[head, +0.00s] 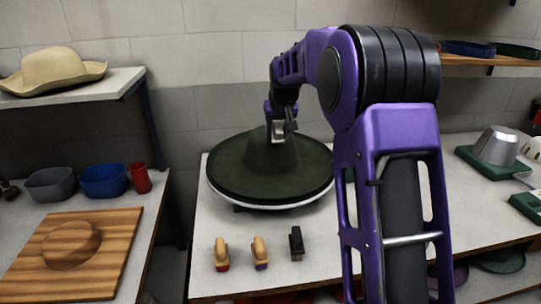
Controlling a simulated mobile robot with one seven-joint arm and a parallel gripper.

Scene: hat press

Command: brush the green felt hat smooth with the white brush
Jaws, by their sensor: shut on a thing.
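The green felt hat (238,165) is dark green, with a wide flat brim and a raised crown. It sits upright on a round, pale-edged stand (262,206) on the middle table. My gripper (279,122) is over the hat, in front of the upper part of the crown. It is shut on a small pale thing, the white brush (278,133), of which little shows. I cannot tell whether the brush touches the felt.
Two tan-handled brushes, one red (222,255) and one purplish (260,253), and a black brush (296,244) stand in front of the hat. A wooden board (110,245), bowls (103,180) and a red cup (140,177) are left. A metal form (497,145) is right.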

